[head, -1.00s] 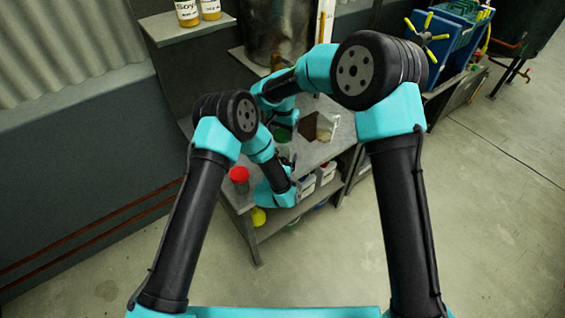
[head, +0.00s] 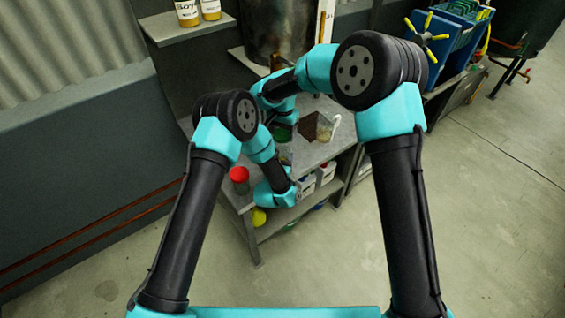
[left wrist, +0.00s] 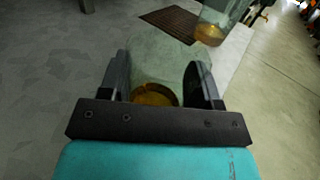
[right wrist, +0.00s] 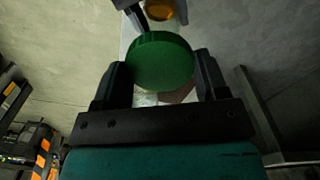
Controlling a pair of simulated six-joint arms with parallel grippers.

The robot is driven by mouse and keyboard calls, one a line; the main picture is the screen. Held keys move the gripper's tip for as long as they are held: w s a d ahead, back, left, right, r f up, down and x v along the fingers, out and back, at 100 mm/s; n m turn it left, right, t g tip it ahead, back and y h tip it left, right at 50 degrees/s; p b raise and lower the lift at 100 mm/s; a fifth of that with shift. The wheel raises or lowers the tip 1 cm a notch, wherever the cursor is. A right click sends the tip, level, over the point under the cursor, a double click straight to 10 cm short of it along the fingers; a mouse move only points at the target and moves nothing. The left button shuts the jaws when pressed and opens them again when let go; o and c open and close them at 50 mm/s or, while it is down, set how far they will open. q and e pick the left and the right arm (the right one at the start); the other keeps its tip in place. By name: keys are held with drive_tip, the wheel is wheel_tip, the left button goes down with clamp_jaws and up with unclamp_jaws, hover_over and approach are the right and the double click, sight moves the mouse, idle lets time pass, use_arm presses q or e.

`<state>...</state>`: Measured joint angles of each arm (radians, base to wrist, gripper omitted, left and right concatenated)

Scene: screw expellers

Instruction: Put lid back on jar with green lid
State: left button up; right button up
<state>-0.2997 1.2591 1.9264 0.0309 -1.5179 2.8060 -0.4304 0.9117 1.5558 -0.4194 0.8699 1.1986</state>
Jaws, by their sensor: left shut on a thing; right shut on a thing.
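A clear glass jar (left wrist: 160,60) with amber contents at its bottom is between the fingers of my left gripper (left wrist: 165,82) in the left wrist view. My left gripper is shut on it. A round green lid (right wrist: 160,62) is between the fingers of my right gripper (right wrist: 160,80), which is shut on it. The green lid (head: 281,132) also shows in the head view, below my right wrist. In the right wrist view the amber of a jar (right wrist: 161,9) shows beyond the lid, beside a dark finger. The lid and the held jar look apart; their exact alignment is hidden.
A red-lidded jar (head: 239,175) stands at the bench's left end. A second glass jar (left wrist: 214,24) and a brown grate (left wrist: 176,22) are at the bench's far side. A large metal cylinder (head: 275,40) stands behind. Containers sit on the lower shelf.

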hover_over(283, 148)
drive_tip(key=s, duration=0.2)
drive_tip(key=shift+s+f, duration=0.2)
drive_tip(key=shift+f, duration=2.35)
drive_tip(key=shift+a+f, duration=0.1)
drive_tip(key=shift+f, duration=0.75)
drive_tip(key=shift+f, duration=0.6)
drive_tip(key=m, duration=1.4)
drive_tip(key=shift+m, duration=0.3)
drive_tip(key=m, duration=0.4)
drive_tip(key=shift+m, duration=0.4)
